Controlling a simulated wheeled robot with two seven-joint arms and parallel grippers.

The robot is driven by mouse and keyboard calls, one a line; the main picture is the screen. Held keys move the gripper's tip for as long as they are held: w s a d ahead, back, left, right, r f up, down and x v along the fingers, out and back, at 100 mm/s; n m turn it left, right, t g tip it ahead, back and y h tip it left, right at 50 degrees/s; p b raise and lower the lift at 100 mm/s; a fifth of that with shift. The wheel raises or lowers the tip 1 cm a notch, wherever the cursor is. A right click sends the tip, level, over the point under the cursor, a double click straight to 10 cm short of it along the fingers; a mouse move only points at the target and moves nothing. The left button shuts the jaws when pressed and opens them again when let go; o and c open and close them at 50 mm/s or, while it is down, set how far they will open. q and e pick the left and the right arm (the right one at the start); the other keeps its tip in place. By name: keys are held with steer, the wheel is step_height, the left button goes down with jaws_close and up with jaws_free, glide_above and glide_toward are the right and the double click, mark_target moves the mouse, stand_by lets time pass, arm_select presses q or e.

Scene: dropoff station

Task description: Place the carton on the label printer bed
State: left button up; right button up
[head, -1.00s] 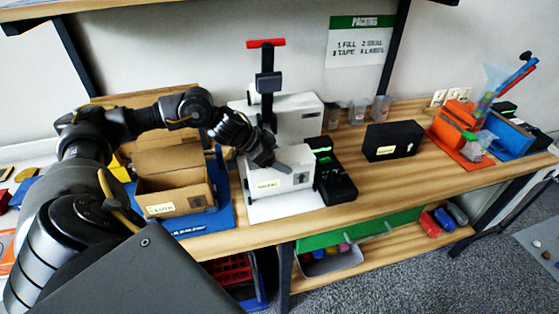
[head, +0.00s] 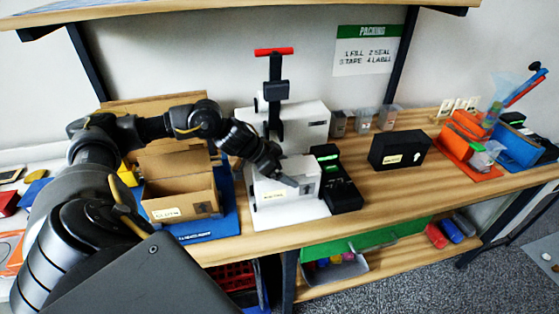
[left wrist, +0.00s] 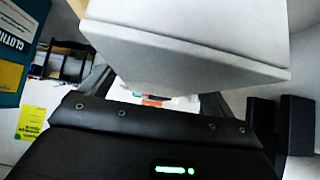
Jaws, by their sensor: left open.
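A white carton (head: 284,192) with a yellow label and a dark square mark on its front stands upright on the white label printer bed (head: 313,212). The printer's white body (head: 308,128) and a black post with a red handle rise behind it. My left gripper (head: 287,178) is open at the carton's top; whether its fingers touch the carton cannot be told. In the left wrist view, a large pale box-like surface (left wrist: 180,50) stands in front of my open left gripper (left wrist: 155,95); I cannot tell whether it is the carton or the printer. My right gripper is not in view.
An open brown box (head: 180,205) stands on a blue mat left of the printer. A black device (head: 338,185) is close on the right, with a black box (head: 398,150) beyond it. Grey cups (head: 362,120) stand behind. The table's front right (head: 400,195) is clear.

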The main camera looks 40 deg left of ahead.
arm_select(q)
steer(key=shift+s+a+r, duration=0.2)
steer(key=shift+r, duration=0.15)
steer(key=b+v, duration=0.2)
steer(key=v, duration=0.7)
steer(key=shift+s+a+r, duration=0.1)
steer(key=shift+s+r, duration=0.05)
steer(key=shift+s, duration=0.1)
steer(key=shift+v, duration=0.8)
